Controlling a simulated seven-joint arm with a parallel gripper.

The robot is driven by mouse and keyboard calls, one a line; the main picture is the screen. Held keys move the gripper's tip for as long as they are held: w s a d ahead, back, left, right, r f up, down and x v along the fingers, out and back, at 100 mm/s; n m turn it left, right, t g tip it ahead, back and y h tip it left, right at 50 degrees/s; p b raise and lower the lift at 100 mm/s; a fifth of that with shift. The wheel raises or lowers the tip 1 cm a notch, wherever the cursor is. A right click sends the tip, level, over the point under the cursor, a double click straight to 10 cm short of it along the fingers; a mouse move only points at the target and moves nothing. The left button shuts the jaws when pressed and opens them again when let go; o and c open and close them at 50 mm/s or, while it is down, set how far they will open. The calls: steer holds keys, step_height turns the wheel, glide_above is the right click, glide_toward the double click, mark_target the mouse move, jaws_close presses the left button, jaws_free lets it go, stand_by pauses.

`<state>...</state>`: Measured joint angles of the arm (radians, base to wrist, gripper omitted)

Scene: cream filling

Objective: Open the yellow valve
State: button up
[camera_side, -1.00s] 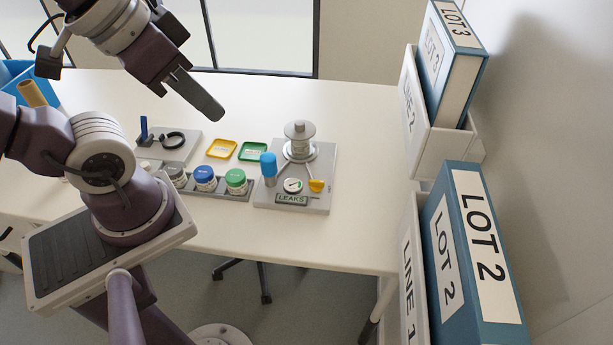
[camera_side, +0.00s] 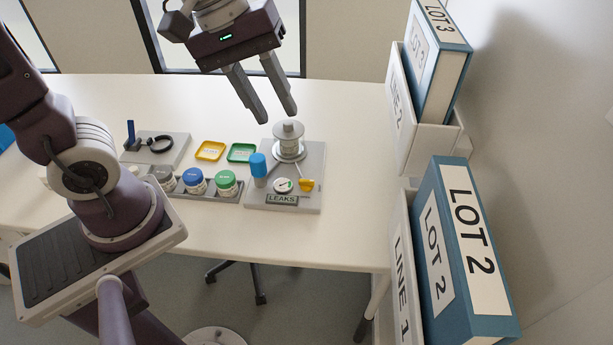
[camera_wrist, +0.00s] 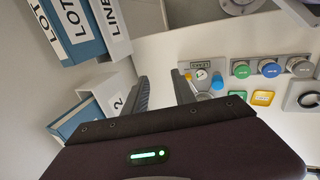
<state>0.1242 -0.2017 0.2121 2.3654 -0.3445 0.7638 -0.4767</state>
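The yellow valve (camera_side: 306,185) is a small yellow handle at the front right of a grey leak-test plate (camera_side: 312,203). It also shows in the wrist view (camera_wrist: 188,77), near the right finger. Beside it on the plate are a round gauge (camera_side: 283,185), a blue-topped cylinder (camera_side: 258,165) and a "LEAKS" label. A metal canister with a round lid (camera_side: 289,133) stands at the plate's back. My gripper (camera_side: 277,117) is open and empty, above and behind the canister, with its fingers pointing down. It also shows in the wrist view (camera_wrist: 161,88).
Left of the plate, a rack holds jars with green (camera_side: 226,178), blue (camera_side: 194,175) and grey lids. Yellow (camera_side: 210,151) and green (camera_side: 242,152) trays lie behind them. White holders with blue binders (camera_side: 470,250) stand on the right. Table between plate and binders is clear.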

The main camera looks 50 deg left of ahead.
steer(key=w+a+f+n+g, duration=0.1)
steer(key=w+f+n+g, duration=0.1)
steer(key=w+f+n, duration=0.75)
steer(key=n+g+y, duration=0.1)
steer(key=n+y, duration=0.2)
steer(key=n, duration=0.5)
glide_above(307, 180)
step_height(307, 180, down, 14)
steer(key=shift+f, duration=0.2)
steer(key=shift+n, duration=0.25)
step_height(307, 180, down, 7)
steer(key=shift+r, duration=0.15)
steer(key=shift+f, duration=0.25)
jaws_close()
